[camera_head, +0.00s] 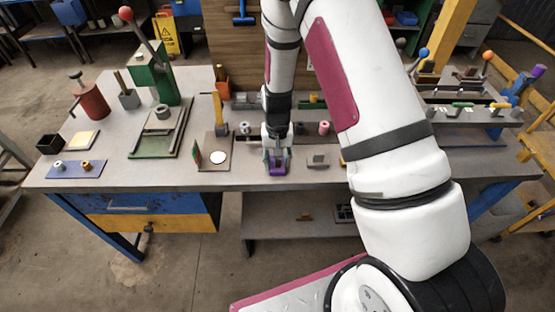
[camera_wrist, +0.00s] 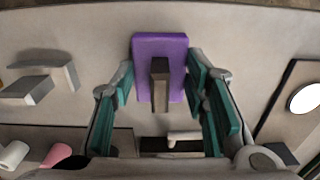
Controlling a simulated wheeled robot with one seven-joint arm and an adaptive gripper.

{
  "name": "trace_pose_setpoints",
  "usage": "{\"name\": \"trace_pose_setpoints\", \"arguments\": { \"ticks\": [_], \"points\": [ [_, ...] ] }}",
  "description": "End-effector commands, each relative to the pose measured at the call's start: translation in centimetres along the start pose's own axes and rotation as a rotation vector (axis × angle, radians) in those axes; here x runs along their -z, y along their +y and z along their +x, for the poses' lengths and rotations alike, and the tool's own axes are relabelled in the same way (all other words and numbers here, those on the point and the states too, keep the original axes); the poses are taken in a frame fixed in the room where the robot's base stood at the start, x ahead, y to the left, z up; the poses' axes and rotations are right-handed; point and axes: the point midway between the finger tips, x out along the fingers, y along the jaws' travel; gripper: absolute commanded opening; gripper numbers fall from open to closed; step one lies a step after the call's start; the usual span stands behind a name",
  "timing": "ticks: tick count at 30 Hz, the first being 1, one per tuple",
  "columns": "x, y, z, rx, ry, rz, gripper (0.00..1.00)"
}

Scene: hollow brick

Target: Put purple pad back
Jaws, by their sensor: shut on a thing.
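The purple pad (camera_head: 278,171) is at the front middle of the workbench, under my gripper (camera_head: 275,156). In the wrist view the purple pad (camera_wrist: 142,62) is a flat rectangular plate with a dark upright handle (camera_wrist: 160,88) on it. My gripper (camera_wrist: 163,95) is shut on the pad, its teal fingers to either side of the handle. The exact contact is hard to make out. I cannot tell whether the pad touches the bench top or is just above it.
Behind my gripper are a pink roller (camera_head: 324,127) and several small parts. A grey block (camera_head: 318,161) stands right of the pad. A board with a white disc (camera_head: 217,157) lies to the left, beyond it a green press (camera_head: 152,72). The bench's front edge is close.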

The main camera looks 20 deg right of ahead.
Motion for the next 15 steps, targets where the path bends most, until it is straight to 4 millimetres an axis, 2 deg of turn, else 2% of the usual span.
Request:
{"name": "trace_pose_setpoints", "arguments": {
  "ticks": [7, 8, 9, 10, 15],
  "points": [
    [0.01, -0.01, 0.37, 0.0, -0.001, -0.001, 0.11],
    [0.0, -0.01, 0.31, 0.0, 0.0, -0.001, 0.48],
    [-0.01, 0.0, 0.29, 0.0, 0.0, -0.001, 0.57],
    [-0.01, 0.0, 0.29, 0.0, 0.0, -0.001, 0.61],
    [-0.02, 0.0, 0.27, 0.0, 0.0, -0.001, 0.61]
  ]
}}
